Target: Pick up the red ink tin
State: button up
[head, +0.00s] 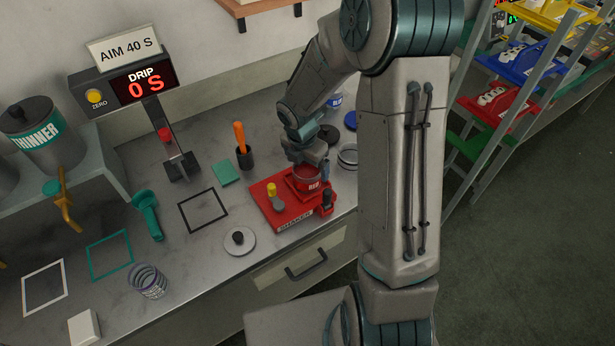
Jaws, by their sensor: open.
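My gripper (318,168) points down from above at the tin's right rear rim. Its jaws are open. The fingertips are small and partly hidden, so I cannot tell whether they touch the tin or straddle its wall.
A grey lid with a black knob (238,240) lies left of the shaker. An orange-handled tool in a black cup (242,155) stands behind.

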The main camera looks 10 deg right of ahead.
aim_at(308, 171)
jog(key=shift+w+d+f, duration=0.1)
jog(key=shift+w+f, duration=0.05)
jog(key=shift+f, duration=0.65)
jog(key=shift+w+d+f, duration=0.1)
jog(key=shift+w+f, duration=0.1)
jog(key=shift+f, duration=0.6)
jog(key=shift+w+f, duration=0.15)
jog(key=shift+f, duration=0.65)
jog(key=c, duration=1.2)
